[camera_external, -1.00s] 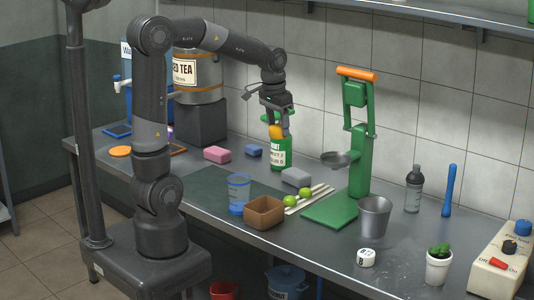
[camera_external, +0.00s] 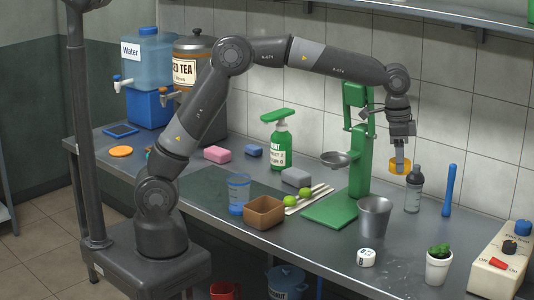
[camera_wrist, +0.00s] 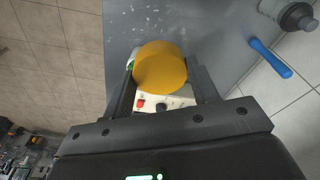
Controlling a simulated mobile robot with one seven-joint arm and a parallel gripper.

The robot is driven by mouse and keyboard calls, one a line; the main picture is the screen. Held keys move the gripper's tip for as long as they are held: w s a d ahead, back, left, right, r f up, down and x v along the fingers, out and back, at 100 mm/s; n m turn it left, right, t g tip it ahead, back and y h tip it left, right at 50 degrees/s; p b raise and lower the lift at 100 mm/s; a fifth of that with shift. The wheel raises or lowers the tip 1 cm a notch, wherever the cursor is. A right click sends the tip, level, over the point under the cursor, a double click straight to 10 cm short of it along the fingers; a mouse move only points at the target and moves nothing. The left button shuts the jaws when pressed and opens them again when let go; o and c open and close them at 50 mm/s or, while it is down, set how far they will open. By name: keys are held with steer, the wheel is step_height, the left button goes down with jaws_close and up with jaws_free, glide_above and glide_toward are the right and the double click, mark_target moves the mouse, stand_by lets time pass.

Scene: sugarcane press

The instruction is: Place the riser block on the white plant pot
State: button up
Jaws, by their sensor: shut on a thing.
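My gripper (camera_external: 400,162) is shut on a yellow round block (camera_external: 400,168), which may be the riser block. It holds the block in the air at the right, just left of the grey-capped bottle in the external view. In the wrist view the block (camera_wrist: 160,68) sits between the two fingers. The white plant pot (camera_external: 438,270) stands on the counter at the front right, with a green cactus in it. It is below and to the right of my gripper, apart from the block. In the wrist view the pot is mostly hidden behind the block.
A control box (camera_external: 500,262) with red, black and blue knobs stands right of the pot. A metal cup (camera_external: 374,216), a white round item (camera_external: 366,258), a bottle (camera_external: 413,190) and a blue stick (camera_external: 450,190) stand nearby. The green press (camera_external: 358,150) is to the left.

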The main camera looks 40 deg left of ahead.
steer(key=s+d+f+m, duration=0.2)
steer(key=s+d+m, duration=0.2)
steer(key=s+d, duration=1.15)
glide_above(441, 254)
steer(key=shift+g, duration=0.3)
steer(key=f, duration=1.1)
steer(key=shift+s+a+f, duration=0.1)
steer(key=shift+a+f, duration=0.15)
steer(key=shift+f, duration=2.25)
steer(key=shift+f, duration=0.1)
steer(key=o, duration=1)
